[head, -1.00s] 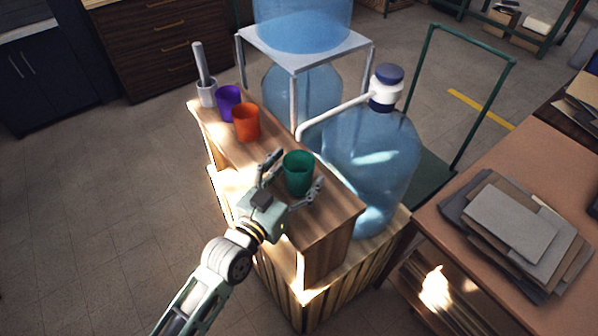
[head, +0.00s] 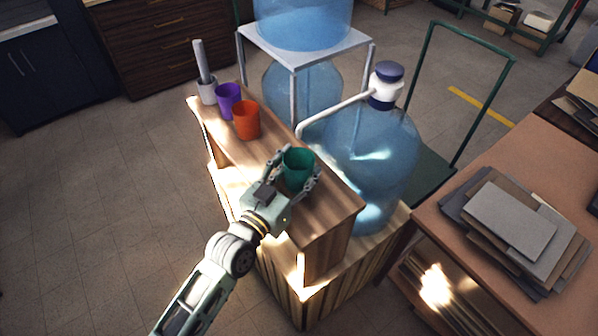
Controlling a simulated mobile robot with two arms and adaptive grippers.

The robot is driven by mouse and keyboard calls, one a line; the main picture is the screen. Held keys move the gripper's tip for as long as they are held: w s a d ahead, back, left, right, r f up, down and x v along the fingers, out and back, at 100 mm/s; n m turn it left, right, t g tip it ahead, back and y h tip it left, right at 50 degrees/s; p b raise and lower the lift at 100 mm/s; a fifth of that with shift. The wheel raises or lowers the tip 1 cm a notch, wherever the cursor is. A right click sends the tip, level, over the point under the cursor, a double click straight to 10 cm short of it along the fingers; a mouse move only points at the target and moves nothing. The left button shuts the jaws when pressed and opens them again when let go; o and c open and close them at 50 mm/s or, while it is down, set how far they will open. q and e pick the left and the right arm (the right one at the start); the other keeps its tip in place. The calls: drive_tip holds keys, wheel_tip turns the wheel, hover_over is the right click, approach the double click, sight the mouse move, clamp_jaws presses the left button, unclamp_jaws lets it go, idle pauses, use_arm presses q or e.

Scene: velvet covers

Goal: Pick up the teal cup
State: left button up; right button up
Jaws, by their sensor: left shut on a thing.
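The teal cup (head: 298,166) stands upright near the right end of the narrow wooden shelf top (head: 325,205). My left gripper (head: 295,172) is shut on the teal cup, with one finger on each side of it. The cup's lower near side is partly hidden by the gripper. I cannot tell whether the cup's base touches the wood. My right gripper is not in view.
An orange cup (head: 246,120), a purple cup (head: 229,101) and a grey holder (head: 207,91) stand farther left on the same top. A large blue water bottle with a pump (head: 375,160) stands close behind the teal cup. Grey sheets (head: 510,220) lie on the right table.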

sight(298, 160)
use_arm(q)
drive_tip(key=shift+r, duration=0.15)
drive_tip(key=shift+r, duration=0.45)
wheel_tip(298, 160, up, 2)
drive_tip(key=shift+b, duration=0.3)
drive_tip(key=shift+s+a+r, duration=0.1)
drive_tip(key=shift+s, duration=0.05)
drive_tip(key=b+v, duration=0.4)
drive_tip(key=v, duration=1.3)
drive_tip(key=shift+s+a+b, duration=0.2)
drive_tip(key=shift+a+b, duration=0.05)
drive_tip(key=shift+b, duration=0.05)
idle(0.7)
